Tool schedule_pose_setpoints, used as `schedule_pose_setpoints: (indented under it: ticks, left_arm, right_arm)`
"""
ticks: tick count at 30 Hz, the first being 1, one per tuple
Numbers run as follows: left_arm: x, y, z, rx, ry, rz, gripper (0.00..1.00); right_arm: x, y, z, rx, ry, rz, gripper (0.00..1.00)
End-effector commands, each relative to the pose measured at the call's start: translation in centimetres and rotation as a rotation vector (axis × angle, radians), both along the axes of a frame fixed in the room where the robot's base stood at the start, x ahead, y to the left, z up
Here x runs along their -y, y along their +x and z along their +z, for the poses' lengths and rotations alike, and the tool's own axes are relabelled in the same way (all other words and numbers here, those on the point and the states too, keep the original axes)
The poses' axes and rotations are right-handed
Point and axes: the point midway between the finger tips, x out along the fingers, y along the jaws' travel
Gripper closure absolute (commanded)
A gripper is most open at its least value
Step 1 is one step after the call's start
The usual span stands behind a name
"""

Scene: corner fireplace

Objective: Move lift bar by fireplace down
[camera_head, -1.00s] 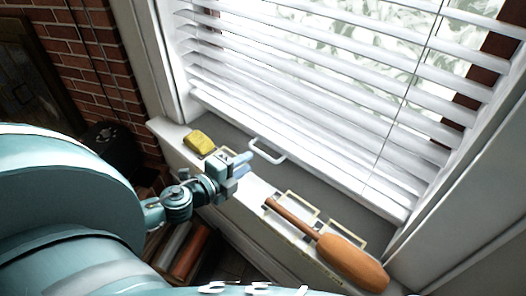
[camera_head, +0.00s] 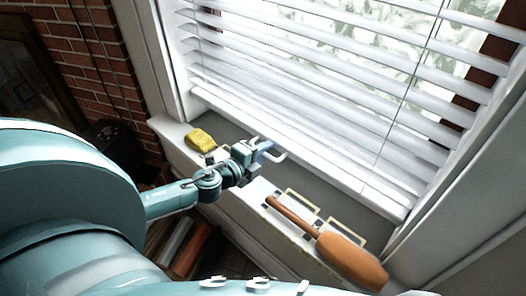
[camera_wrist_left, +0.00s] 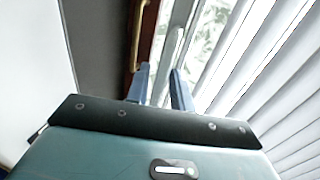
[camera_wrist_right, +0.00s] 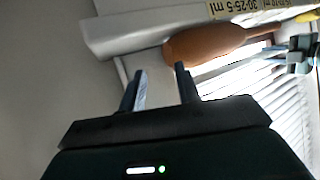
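The white lift bar (camera_head: 280,157) sticks out at the foot of the blinds above the sill. My left gripper (camera_head: 264,150) is at the bar, its fingertips overlapping the bar's left part in the head view, so that part is hidden. Whether they touch it, I cannot tell. In the left wrist view the two blue fingers (camera_wrist_left: 160,88) stand apart with a gap between them, so the gripper is open. My right gripper (camera_wrist_right: 160,88) shows only in its wrist view, open and empty, below the sill.
A yellow sponge (camera_head: 201,140) lies on the sill left of my left gripper. A brown wooden paddle (camera_head: 350,262) lies to the right and also shows in the right wrist view (camera_wrist_right: 205,44). White blinds (camera_head: 310,90) cover the window behind. A brick wall (camera_head: 75,60) is at the left.

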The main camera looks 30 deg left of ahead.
Motion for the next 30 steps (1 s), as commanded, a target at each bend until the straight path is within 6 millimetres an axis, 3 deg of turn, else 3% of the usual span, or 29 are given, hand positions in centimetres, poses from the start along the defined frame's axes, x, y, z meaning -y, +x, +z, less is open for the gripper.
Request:
schedule_pose_setpoints:
  ticks: [8, 22, 30]
  left_arm:
    - [0.0, 0.0, 0.0, 0.0, 0.0, 0.0, 1.0]
    - [0.0, 0.0, -0.2, 0.0, -0.001, 0.0, 1.0]
    - [0.1, -0.1, -3.6, -0.001, -0.003, 0.001, 1.0]
  right_arm:
    - [0.0, 0.0, 0.0, -0.001, -0.001, 0.001, 0.68]
    - [0.0, 0.0, -0.2, -0.001, 0.0, 0.002, 0.68]
    - [0.0, 0.2, -2.3, 0.013, 0.029, -0.007, 0.68]
